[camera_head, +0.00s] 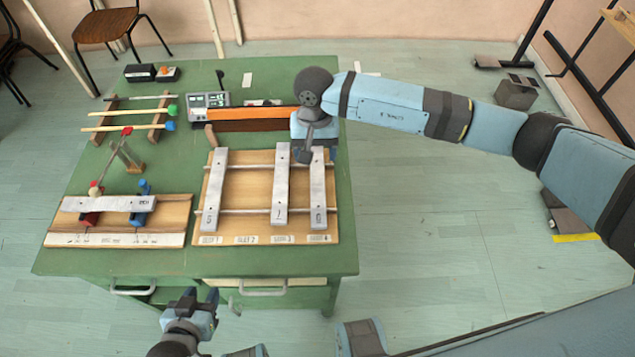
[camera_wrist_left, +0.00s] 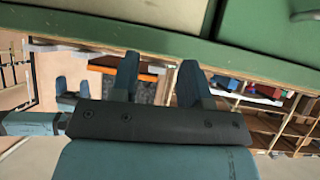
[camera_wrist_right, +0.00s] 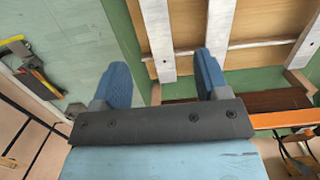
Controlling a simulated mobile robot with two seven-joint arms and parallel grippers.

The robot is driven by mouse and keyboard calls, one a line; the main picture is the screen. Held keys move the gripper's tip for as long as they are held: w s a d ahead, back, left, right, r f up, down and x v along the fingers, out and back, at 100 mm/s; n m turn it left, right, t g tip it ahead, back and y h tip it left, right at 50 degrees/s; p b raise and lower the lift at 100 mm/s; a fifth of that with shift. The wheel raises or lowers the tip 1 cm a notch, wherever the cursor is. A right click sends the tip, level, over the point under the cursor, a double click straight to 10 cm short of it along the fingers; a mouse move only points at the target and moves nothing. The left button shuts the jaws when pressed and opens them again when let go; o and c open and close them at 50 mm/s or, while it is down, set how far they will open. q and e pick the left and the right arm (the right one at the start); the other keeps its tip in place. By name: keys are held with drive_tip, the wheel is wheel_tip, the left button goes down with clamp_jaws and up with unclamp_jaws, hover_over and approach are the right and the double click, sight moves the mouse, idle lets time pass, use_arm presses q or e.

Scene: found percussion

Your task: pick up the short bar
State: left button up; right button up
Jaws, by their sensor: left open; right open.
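Three grey metal bars lie lengthwise on a wooden board: a left bar (camera_head: 214,190), a middle bar (camera_head: 281,185) and a right bar (camera_head: 318,195). Another grey bar (camera_head: 110,203) lies crosswise over a red and a blue support at left. I cannot tell for sure which is the short bar. My right gripper (camera_head: 306,156) is open over the far end of the right bar, partly hiding it. In the right wrist view that bar (camera_wrist_right: 157,35) shows between the open fingers (camera_wrist_right: 160,62). My left gripper (camera_head: 201,294) is open and empty before the table's front edge.
The board (camera_head: 248,175) has a bare gap between the left and middle bars. Behind it stand an orange-and-brown strip (camera_head: 250,119) and a grey device (camera_head: 208,105). Colour-headed mallets (camera_head: 125,112) lie on a rack at back left. The green table's (camera_head: 180,264) front has drawer handles.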

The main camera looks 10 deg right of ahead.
hover_over(318, 182)
drive_tip(key=f, duration=0.4)
drive_tip(key=shift+w+a+f, duration=0.2)
drive_tip(key=shift+a+f, duration=0.1)
drive_tip(key=shift+s+d+f+p, duration=0.1)
drive_tip(key=shift+f+p, duration=0.2)
drive_tip(key=shift+f, duration=1.05)
drive_tip(key=shift+s+d+f+p, duration=0.1)
drive_tip(key=shift+f+p, duration=0.2)
drive_tip(key=shift+f, duration=1)
drive_tip(key=c, duration=1.1)
drive_tip(key=shift+w+r, duration=0.1)
drive_tip(key=shift+r, duration=0.05)
